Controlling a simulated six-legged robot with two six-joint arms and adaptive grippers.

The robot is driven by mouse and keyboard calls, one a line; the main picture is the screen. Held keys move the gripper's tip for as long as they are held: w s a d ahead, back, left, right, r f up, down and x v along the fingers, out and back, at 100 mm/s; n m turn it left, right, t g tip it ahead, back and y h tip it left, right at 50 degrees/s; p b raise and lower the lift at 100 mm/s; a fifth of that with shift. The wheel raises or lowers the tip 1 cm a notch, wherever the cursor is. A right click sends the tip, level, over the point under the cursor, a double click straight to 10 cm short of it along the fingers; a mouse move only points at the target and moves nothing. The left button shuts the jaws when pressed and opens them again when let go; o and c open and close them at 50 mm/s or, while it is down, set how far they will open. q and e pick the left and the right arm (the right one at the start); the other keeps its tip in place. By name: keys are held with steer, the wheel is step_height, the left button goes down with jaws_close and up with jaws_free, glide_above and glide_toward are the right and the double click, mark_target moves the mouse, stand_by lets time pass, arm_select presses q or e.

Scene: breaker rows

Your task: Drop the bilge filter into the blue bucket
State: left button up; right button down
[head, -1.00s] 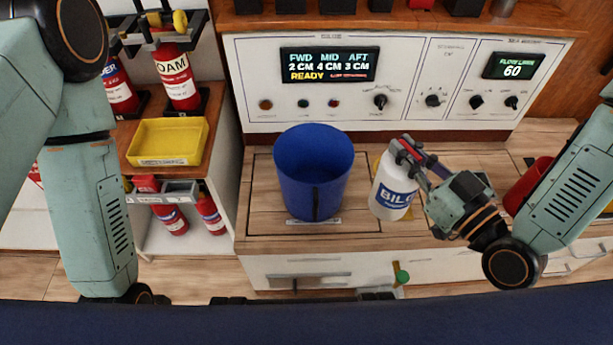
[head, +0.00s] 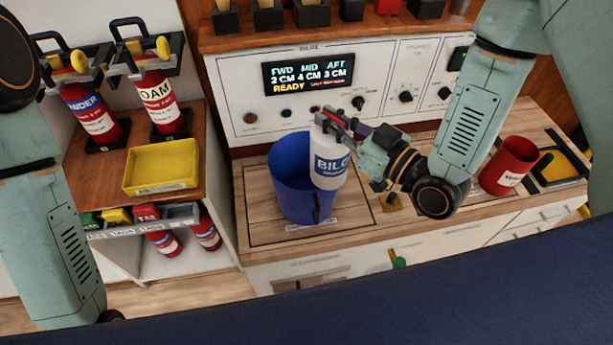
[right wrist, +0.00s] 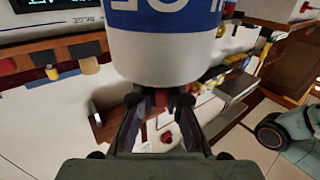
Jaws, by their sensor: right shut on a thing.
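The bilge filter (head: 329,167) is a white bottle with a blue label, upright or nearly so. My right gripper (head: 334,122) is shut on it near its top and holds it up. The filter also fills the top of the right wrist view (right wrist: 165,50), just beyond the gripper (right wrist: 160,97). The blue bucket (head: 287,195) stands on the wooden counter. In the head view the filter overlaps the bucket's right side and hides part of its rim; I cannot tell whether it is over the opening or in front. My left arm shows at the left, but its gripper is out of view.
A red container (head: 508,166) stands on the counter at the right. A yellow tray (head: 161,167) sits on the left shelf near red extinguishers (head: 157,101). A white control panel (head: 245,92) with a lit display rises behind the bucket.

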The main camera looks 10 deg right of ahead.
steer(key=w+a+r+h+p, duration=0.1)
steer(key=w+a+r+p, duration=0.15)
steer(key=w, duration=0.65)
step_height(320, 180, down, 12)
steer(key=m+t+b, duration=0.1)
steer(key=b, duration=0.9)
steer(key=shift+w+d+b, duration=0.35)
steer(key=shift+w+b, duration=0.05)
steer(key=shift+w, duration=0.05)
steer(key=shift+r, duration=0.1)
steer(key=c, duration=1.3)
jaws_free()
steer(key=shift+s, duration=0.1)
steer(key=v, duration=1.2)
steer(key=shift+a, duration=0.1)
